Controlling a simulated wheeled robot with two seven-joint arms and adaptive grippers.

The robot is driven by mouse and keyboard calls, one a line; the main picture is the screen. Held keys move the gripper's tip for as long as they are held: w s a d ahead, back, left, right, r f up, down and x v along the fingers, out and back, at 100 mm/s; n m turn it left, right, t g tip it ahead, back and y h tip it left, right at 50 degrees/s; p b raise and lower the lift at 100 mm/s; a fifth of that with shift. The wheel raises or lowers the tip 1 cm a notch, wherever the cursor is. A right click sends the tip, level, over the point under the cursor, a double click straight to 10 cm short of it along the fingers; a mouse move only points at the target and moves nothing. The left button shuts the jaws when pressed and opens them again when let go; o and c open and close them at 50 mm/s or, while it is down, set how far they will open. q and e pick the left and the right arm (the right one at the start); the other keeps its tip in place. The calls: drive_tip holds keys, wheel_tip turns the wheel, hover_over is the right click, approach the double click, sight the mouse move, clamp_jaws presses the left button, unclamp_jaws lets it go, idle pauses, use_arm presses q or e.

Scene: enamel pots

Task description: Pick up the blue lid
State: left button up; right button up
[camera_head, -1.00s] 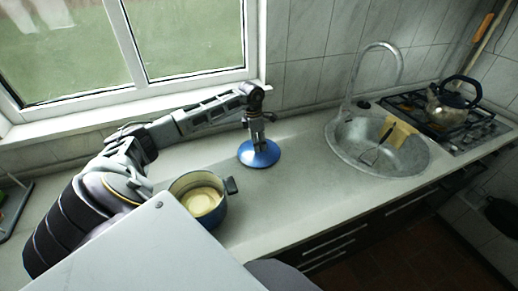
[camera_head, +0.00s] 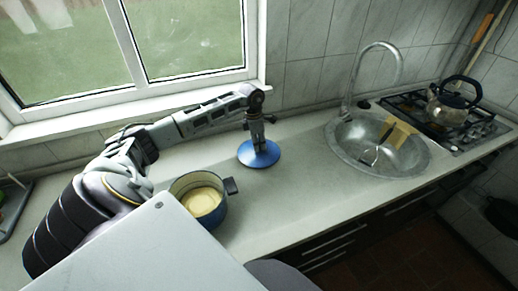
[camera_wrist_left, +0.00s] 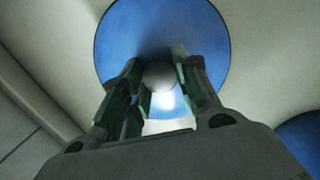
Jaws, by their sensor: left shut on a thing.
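The blue lid (camera_head: 259,155) is a round, shiny disc on the counter to the right of the pot, and it also shows in the left wrist view (camera_wrist_left: 162,30). My left gripper (camera_head: 257,142) points down over its middle. In the left wrist view my left gripper (camera_wrist_left: 160,85) has its two fingers on either side of the lid's pale round knob (camera_wrist_left: 160,76), shut on it. The lid lies flat, at or very near the counter surface. The blue pot (camera_head: 222,214) stands open with pale yellow contents. My right gripper is not in view.
The counter (camera_head: 300,185) is clear between the lid and the round metal sink (camera_head: 400,157), which holds a yellow cloth (camera_head: 397,132) and a utensil. A kettle (camera_head: 452,105) stands on the stove at the far right. The window sill (camera_head: 130,107) runs behind my left arm.

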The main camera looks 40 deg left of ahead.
use_arm(q)
drive_tip(key=shift+r, duration=0.1)
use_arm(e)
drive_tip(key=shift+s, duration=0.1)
use_arm(q)
drive_tip(key=shift+r, duration=0.45)
wheel_tip(320, 180, up, 9)
drive_tip(key=shift+r+b, duration=0.15)
drive_tip(key=shift+b, duration=0.25)
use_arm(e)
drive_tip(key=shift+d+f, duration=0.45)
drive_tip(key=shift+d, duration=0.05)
